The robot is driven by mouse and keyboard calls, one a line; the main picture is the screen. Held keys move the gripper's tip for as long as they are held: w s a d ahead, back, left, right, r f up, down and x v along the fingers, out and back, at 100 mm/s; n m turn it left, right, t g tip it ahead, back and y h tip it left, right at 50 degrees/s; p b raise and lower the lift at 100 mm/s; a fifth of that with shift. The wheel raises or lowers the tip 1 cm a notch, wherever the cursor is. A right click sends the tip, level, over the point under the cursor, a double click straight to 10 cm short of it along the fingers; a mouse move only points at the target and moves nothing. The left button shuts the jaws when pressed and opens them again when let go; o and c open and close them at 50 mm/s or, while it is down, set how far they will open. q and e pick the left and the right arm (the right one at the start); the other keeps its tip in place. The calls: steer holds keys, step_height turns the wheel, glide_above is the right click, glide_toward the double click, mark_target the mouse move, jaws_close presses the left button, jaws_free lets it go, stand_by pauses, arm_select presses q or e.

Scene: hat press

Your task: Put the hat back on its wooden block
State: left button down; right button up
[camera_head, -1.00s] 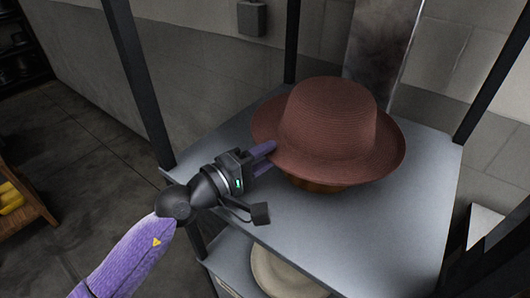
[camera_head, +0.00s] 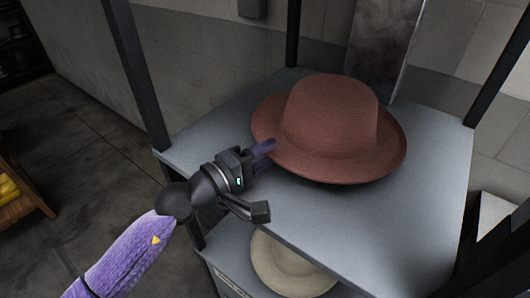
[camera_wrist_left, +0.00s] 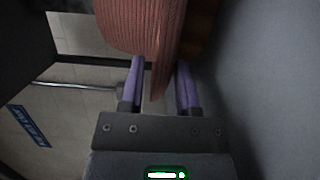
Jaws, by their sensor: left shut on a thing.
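The reddish-brown woven hat (camera_head: 330,120) is upright, crown up, over the grey shelf top in the head view. My left gripper (camera_head: 266,147) is shut on the left edge of its brim. In the left wrist view the brim of the hat (camera_wrist_left: 140,28) runs between the two purple fingers of the left gripper (camera_wrist_left: 160,82). The wooden block is hidden under the hat in the head view. A dim brown patch beside the brim in the wrist view may be the block (camera_wrist_left: 197,38). My right gripper is not in view.
The grey shelf top (camera_head: 400,225) is bare around the hat, between dark upright posts (camera_head: 140,75). A metal plate (camera_head: 383,45) stands behind the hat. A pale round hat-like thing (camera_head: 285,268) lies on the shelf below.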

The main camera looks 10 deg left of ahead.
arm_select(q)
steer(key=shift+f, duration=0.2)
steer(key=shift+c, duration=1.2)
jaws_free()
